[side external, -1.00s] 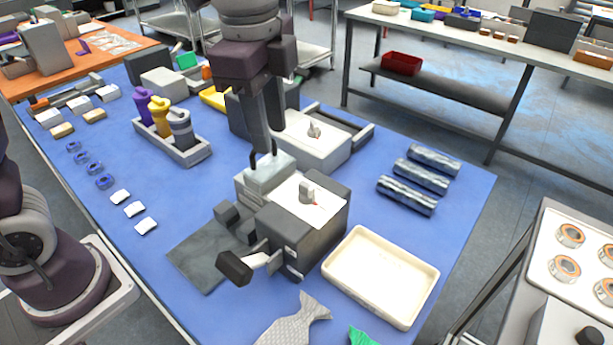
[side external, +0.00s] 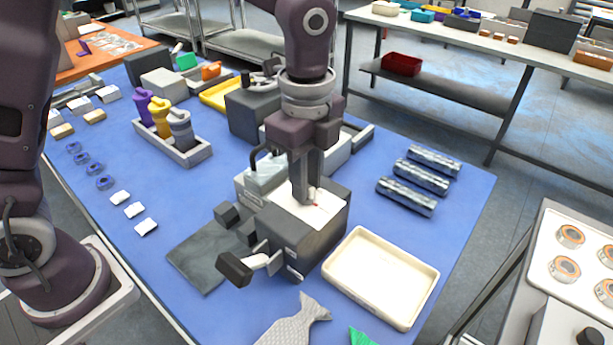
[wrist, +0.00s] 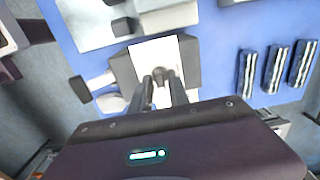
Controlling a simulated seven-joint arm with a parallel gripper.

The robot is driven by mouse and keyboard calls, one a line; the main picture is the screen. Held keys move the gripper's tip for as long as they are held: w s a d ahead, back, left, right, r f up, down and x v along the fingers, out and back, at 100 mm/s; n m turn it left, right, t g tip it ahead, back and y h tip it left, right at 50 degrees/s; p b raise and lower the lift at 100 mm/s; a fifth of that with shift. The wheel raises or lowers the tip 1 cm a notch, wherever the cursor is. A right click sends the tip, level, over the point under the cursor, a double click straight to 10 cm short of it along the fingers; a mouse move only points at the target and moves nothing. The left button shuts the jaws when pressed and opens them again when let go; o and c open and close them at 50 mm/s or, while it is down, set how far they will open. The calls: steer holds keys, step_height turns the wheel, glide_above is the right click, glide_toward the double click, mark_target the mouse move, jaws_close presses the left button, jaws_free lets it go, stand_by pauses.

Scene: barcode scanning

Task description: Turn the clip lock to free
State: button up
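The clip lock is a small grey knob (wrist: 160,74) on the white top panel (wrist: 157,52) of a dark grey box (side external: 300,245). A small red mark shows on the panel by the knob in the side view. My gripper (side external: 309,198) points down at the panel, with its fingertips at the knob. In the wrist view the two fingers (wrist: 162,84) are apart, one on each side of the knob. Whether they touch it I cannot tell. In the side view the fingers hide most of the knob.
A black-handled lever (side external: 236,268) sticks out from the box's front left. A cream tray (side external: 380,278) stands right of the box, and a grey clear-topped unit (side external: 262,175) behind it. Several wrapped rolls (side external: 406,196) lie to the right. Blue table is clear between them.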

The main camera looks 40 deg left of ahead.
jaws_close()
steer(key=shift+n, duration=0.4)
steer(key=n, duration=0.7)
steer(key=shift+n, duration=0.3)
steer(key=n, duration=0.4)
steer(key=shift+n, duration=0.3)
steer(key=n, duration=0.4)
steer(key=shift+n, duration=0.6)
